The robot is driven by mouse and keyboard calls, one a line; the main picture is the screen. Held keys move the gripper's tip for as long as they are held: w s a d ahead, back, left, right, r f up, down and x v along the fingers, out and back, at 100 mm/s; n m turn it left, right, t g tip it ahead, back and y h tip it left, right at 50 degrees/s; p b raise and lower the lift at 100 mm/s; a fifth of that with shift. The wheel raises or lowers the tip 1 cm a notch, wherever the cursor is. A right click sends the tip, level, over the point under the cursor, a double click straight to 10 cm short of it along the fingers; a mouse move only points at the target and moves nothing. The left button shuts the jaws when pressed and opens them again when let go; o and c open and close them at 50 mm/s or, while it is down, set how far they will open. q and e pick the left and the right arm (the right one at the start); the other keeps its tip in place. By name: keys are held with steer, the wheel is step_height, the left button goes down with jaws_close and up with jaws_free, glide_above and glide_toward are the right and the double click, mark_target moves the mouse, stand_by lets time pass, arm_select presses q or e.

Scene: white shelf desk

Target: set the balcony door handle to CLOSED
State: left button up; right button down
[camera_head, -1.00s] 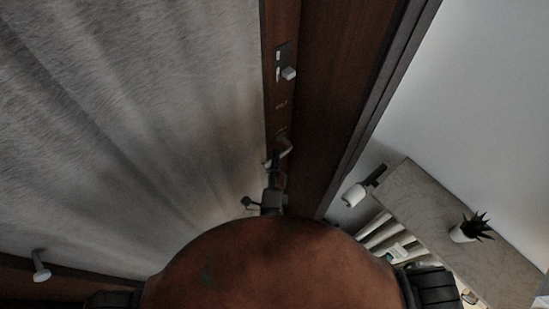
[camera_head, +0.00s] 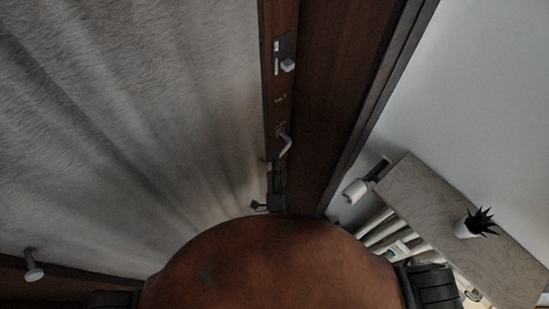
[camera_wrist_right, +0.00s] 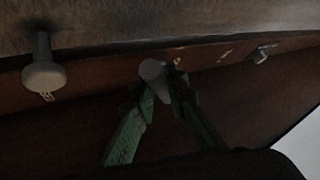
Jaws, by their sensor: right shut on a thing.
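The balcony door handle (camera_head: 286,145) is a pale grey curved lever on the dark red-brown door frame, just above my right gripper in the head view. Its rounded grey end (camera_wrist_right: 152,70) shows between the fingertips in the right wrist view. My right gripper (camera_head: 276,165) has dark fingers, with green inner sides in the wrist view (camera_wrist_right: 160,88), and is shut on the handle. Faint small markings (camera_head: 281,98) lie on the frame above the handle, too small to read. My left gripper is not in view.
A latch plate with a pale knob (camera_head: 287,65) sits further up the frame. A white knob (camera_head: 33,265) stands at lower left. A shelf (camera_head: 420,185) with a potted plant (camera_head: 476,224) is at right. My brown body hides the bottom middle.

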steer(key=shift+w+d+f+n+t+y+b, duration=0.15)
steer(key=shift+f+n+t+y+b, duration=0.2)
steer(key=shift+n, duration=0.35)
steer(key=shift+y, duration=0.25)
steer(key=c, duration=1.9)
jaws_free()
steer(key=v, duration=1.2)
